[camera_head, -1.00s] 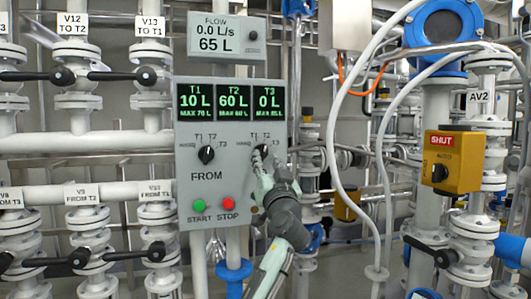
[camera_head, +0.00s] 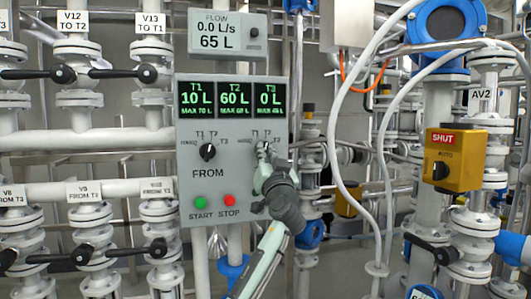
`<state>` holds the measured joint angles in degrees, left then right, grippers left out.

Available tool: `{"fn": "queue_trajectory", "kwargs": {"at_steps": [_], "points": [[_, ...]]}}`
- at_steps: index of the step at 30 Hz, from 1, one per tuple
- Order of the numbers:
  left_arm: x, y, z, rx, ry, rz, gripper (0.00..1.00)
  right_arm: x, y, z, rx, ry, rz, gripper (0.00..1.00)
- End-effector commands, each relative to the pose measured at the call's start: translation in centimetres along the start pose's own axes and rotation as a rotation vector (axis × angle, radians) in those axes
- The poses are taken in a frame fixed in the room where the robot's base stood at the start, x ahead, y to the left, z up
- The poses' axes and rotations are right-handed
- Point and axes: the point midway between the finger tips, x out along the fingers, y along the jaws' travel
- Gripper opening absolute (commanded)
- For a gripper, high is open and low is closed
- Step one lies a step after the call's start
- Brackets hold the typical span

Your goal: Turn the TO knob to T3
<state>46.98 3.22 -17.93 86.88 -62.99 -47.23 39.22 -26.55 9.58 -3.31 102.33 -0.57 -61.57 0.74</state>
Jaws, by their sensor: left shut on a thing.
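The grey control panel (camera_head: 234,180) stands upright in the middle of the head view. The TO knob, at the panel's right, is mostly hidden behind my left gripper (camera_head: 263,150). The gripper is shut on the knob, and its arm comes up from below. The labels T1, T2 and T3 show around the gripper's tips. Which way the TO knob points cannot be told. The black FROM knob (camera_head: 208,152) is clear to its left. My right gripper is not in view.
Green START (camera_head: 201,202) and red STOP (camera_head: 229,201) buttons sit low on the panel, close to my left gripper. The screens (camera_head: 234,98) read T1 10 L, T2 60 L, T3 0 L. A flow meter (camera_head: 227,36) reads 65 L. Pipes and valves flank the panel.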

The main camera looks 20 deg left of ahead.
Motion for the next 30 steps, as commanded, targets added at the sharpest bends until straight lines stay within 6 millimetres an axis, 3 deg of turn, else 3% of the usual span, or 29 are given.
{"fn": "queue_trajectory", "kwargs": {"at_steps": [9, 18, 30], "points": [[0.0, -0.1, -0.1, 0.049, 0.0, 0.021, 0.0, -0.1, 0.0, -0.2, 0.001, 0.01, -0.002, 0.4], [0.0, -0.1, -0.1, 0.236, 0.002, 0.099, 0.0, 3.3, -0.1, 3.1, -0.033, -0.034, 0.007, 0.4], [0.0, -0.1, -0.1, 0.544, 0.003, 0.226, 0.0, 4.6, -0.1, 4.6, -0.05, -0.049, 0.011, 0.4]]}}
